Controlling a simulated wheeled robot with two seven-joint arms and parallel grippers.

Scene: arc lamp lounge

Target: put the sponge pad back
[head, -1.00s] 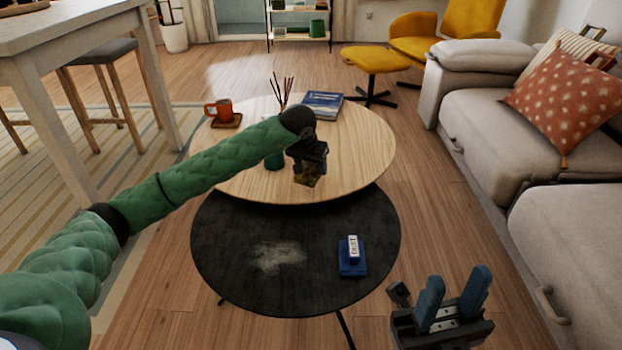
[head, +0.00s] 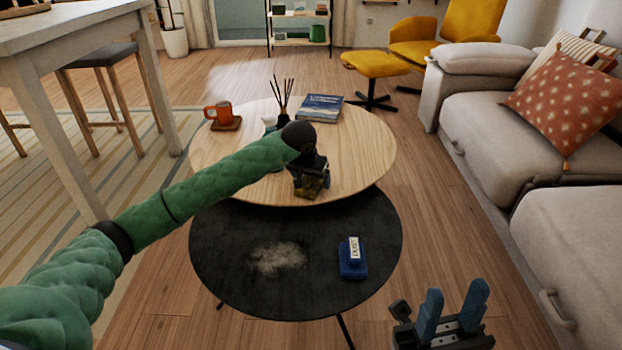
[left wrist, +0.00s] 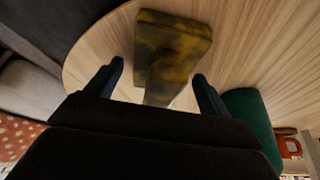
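A mottled yellow-brown sponge pad (head: 311,188) with a raised grip is at the near part of the light wood table (head: 362,165). The left wrist view shows the pad (left wrist: 178,35) with its grip between the fingers of my left gripper (left wrist: 158,78). A gap shows between the grip and the left finger, and the fingers look open. In the head view my left gripper (head: 312,178) partly hides the pad. My right gripper (head: 452,308) is open and empty, right of the black table.
On the black round table (head: 225,235) are a blue block labelled DUST (head: 352,262) and a pale dusty patch (head: 278,258). The wood table also bears an orange mug (head: 220,112), a blue book (head: 320,107) and reed sticks (head: 280,93). A sofa (head: 490,130) stands right.

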